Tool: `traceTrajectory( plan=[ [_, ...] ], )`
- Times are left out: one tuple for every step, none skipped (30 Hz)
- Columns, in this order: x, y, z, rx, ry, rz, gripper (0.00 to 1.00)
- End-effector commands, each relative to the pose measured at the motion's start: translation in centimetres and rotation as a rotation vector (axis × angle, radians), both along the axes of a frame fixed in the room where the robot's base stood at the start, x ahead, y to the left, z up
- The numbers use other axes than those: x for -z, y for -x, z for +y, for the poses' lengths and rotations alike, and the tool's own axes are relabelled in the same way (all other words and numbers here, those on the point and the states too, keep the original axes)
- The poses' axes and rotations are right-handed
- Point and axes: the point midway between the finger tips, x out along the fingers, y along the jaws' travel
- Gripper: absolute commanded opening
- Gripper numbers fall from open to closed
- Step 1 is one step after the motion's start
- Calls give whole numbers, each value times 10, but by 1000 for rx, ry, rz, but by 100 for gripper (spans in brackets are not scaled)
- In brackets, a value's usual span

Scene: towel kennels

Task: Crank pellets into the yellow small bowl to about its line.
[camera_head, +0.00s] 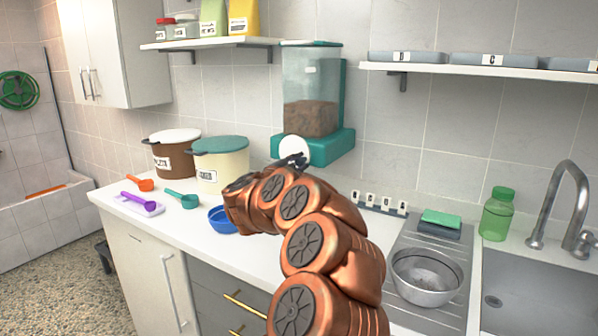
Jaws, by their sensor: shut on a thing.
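A wall dispenser (312,92) with a clear hopper, teal lid and teal base hangs above the counter, part filled with brown pellets (312,118). A round white crank disc (294,147) is on its front. My gripper (299,160) is at the lower edge of the disc, shut on what looks like the crank's handle; its fingers hide the handle. No yellow bowl shows; the area under the dispenser is largely hidden by my copper arm. A blue bowl (221,219) sits on the counter left of my arm, partly covered by it.
A brown tub (172,158) and a cream tub (222,172) stand at the back left. Orange (140,184), teal (181,199) and purple (138,202) scoops lie in front. A metal bowl (427,277), green bottle (497,214) and sink (540,300) are right.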

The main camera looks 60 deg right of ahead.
Motion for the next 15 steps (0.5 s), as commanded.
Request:
traceTrajectory(
  plan=[
    [5,-1,0,-1,-3,-20,0],
    [5,-1,0,-2,-3,-31,0],
    [5,-1,0,-1,-5,-44,0],
    [5,-1,1,-1,-5,-52,0],
    [6,-1,1,-1,-6,-58,0],
    [6,-2,1,-1,-6,-66,0],
    [6,-2,1,-3,-7,-71,0],
    [6,-2,1,-2,-7,-75,0],
    [6,-2,1,-2,-7,-80,0],
    [6,-2,1,-2,-7,-83,0],
    [6,-2,1,-2,-7,-85,0],
    [5,-2,1,-2,-8,-86,0],
    [5,-2,1,-2,-8,-87,0],
    [5,-2,1,-2,-8,-88,0],
    [5,-2,1,-1,-8,-88,0]
  ],
)
